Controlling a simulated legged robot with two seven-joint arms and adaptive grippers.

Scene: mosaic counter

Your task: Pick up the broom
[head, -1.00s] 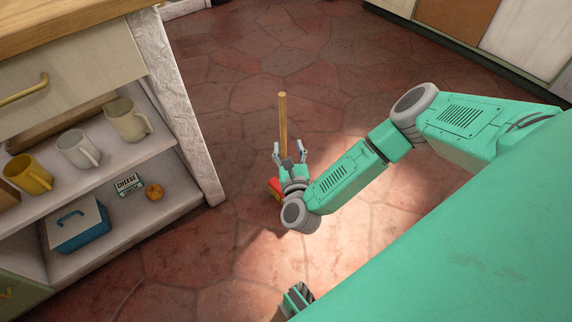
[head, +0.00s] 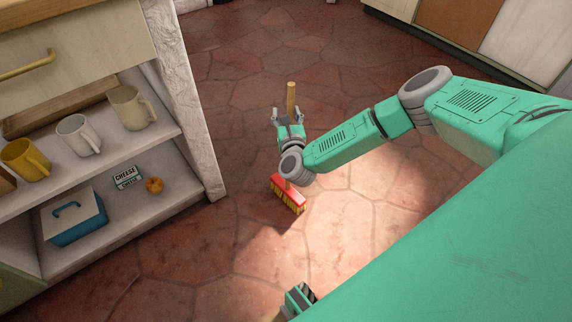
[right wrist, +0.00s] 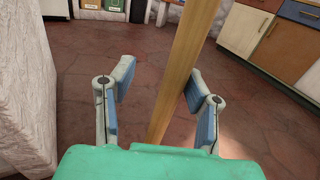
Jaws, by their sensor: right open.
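The broom has a wooden handle (head: 291,97) and a red head with yellow bristles (head: 288,194). It stands upright on the tiled floor, its handle partly hidden by my right gripper. My right gripper (head: 288,115) is open at the upper part of the handle. In the right wrist view the handle (right wrist: 178,75) passes between the open fingers (right wrist: 158,98), close to the right finger and apart from the left one. My left gripper does not clearly show; a small green and dark part of me is at the bottom edge of the head view.
An open shelf unit (head: 185,95) stands at the left, holding a yellow mug (head: 25,160), pale mugs, a cheese box (head: 126,177), an orange fruit (head: 154,185) and a blue box (head: 75,221). Cabinets (head: 456,26) stand at the back right. The floor around the broom is clear.

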